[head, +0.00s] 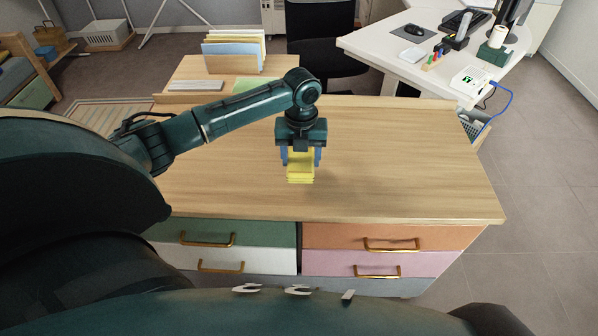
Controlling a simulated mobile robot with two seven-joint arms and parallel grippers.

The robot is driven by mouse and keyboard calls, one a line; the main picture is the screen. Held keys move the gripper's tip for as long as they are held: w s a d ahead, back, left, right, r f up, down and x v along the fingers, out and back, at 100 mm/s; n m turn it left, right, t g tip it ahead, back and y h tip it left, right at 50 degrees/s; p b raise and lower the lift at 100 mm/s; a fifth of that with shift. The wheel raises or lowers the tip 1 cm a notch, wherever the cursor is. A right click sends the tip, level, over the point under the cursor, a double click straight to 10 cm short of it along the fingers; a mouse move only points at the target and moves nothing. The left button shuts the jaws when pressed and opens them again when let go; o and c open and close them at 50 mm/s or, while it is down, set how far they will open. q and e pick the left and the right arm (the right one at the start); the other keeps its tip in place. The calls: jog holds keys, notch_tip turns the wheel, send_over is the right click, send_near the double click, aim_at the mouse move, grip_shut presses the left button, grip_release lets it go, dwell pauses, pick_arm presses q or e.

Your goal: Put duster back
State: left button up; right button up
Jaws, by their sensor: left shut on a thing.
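My left gripper (301,158) reaches over the middle of the wooden desktop (400,160), pointing down. Its blue fingers are shut on a yellow duster (300,172), which looks folded in layers. The upper part of the duster is hidden between the fingers. I cannot tell whether its lower edge touches the wood. My right gripper is not in view.
The desktop around the gripper is bare. Below its front edge are green (225,233), white, orange (390,237) and pink drawer fronts, all shut. Behind stand a file holder (233,58), a black chair (322,40) and a white desk (385,42) with office items.

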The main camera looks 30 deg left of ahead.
aim_at(300, 171)
pick_arm(q)
jog(key=shift+f, duration=2.65)
jog(key=shift+f, duration=0.2)
jog(key=o, duration=0.9)
jog(key=shift+r, duration=0.1)
